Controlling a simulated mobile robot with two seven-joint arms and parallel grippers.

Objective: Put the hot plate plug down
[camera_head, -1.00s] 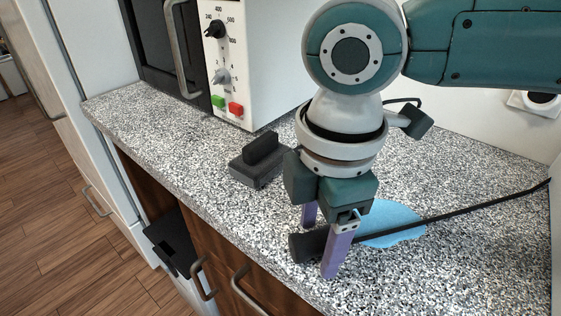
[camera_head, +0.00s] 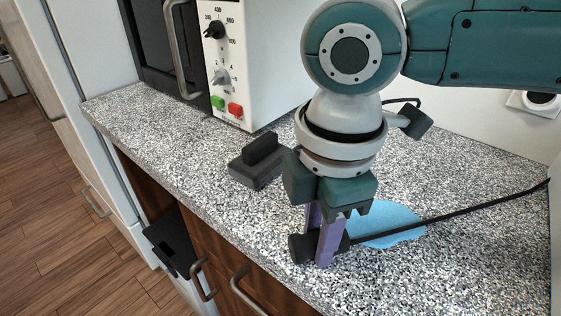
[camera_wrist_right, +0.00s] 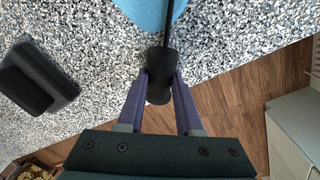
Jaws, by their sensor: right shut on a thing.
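The hot plate plug (camera_head: 301,247) is a black cylinder with a black cord, at the front edge of the speckled counter. My right gripper (camera_head: 318,246) points down with its purple fingers shut on the plug. In the right wrist view the plug (camera_wrist_right: 160,72) sits between the fingertips of the gripper (camera_wrist_right: 160,84), its cord running away from me. The plug is at or very close to the counter top; I cannot tell whether it touches. My left gripper is not in view.
A light blue puddle-like patch (camera_head: 385,224) lies under the cord. A dark block with a raised ridge (camera_head: 258,160) sits on the counter left of the gripper. A white oven-like appliance (camera_head: 245,60) stands behind it. A wall socket (camera_head: 536,102) is at the right.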

